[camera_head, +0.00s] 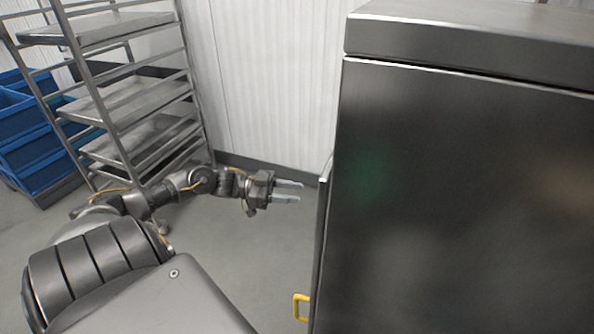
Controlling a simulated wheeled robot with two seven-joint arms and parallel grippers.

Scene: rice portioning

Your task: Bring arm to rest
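My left arm comes in from the lower left and reaches out to the right over the floor. My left gripper (288,191) is at the arm's end, its two pale fingers pointing right with a gap between them. It is open and nothing shows between the fingers. The fingertips are a little left of the side of a large dark metal cabinet (455,200) and look apart from it. My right arm and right gripper are not in the picture.
A metal tray rack (128,146) stands behind the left arm. Blue crates (38,150) are stacked at the far left. A yellow handle (299,307) sits low at the cabinet's left edge. Grey floor (250,255) is clear below the gripper. A white wall (270,80) is behind.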

